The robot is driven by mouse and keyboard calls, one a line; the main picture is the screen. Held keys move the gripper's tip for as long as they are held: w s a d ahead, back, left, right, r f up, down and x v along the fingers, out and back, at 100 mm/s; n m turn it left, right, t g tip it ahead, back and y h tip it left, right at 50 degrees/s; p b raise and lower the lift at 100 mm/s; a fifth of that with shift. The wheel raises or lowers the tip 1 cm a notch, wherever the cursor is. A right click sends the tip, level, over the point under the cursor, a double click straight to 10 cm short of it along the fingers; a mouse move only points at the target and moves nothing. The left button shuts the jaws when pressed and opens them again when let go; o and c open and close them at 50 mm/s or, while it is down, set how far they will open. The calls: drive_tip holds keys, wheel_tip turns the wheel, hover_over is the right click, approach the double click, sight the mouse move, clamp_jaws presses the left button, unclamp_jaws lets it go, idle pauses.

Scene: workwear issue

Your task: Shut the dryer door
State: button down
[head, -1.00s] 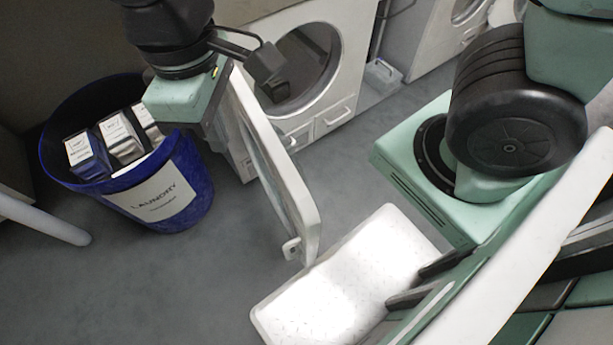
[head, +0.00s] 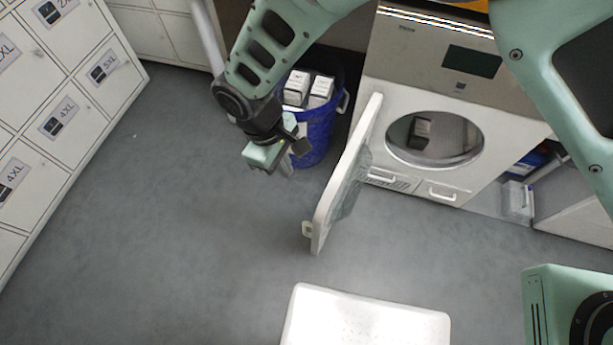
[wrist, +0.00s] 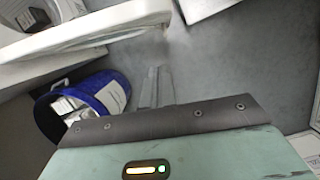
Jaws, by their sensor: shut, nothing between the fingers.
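The dryer (head: 400,100) stands at the upper right in the head view, with its round opening showing something boxy inside. Its white door (head: 335,195) stands wide open, sticking out toward the viewer. In the wrist view the door (wrist: 95,28) runs across the upper left, seen near edge-on. My gripper (head: 285,165) is to the left of the door, on its outer side, apart from it in the head view. In the wrist view its fingers (wrist: 157,88) are together and empty, pointing at the floor beside the door.
A blue laundry bin (head: 318,132) with boxes stands behind my gripper; it also shows in the wrist view (wrist: 105,92). A white platform (head: 365,318) lies in front of the door. Lockers (head: 60,105) line the left. The grey floor between is clear.

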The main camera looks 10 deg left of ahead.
drive_tip(key=s+d+f+p, duration=0.1)
drive_tip(key=d+f+p, duration=0.1)
drive_tip(key=d+f, duration=0.4)
drive_tip(key=shift+s+f, duration=0.2)
drive_tip(key=shift+f, duration=1.15)
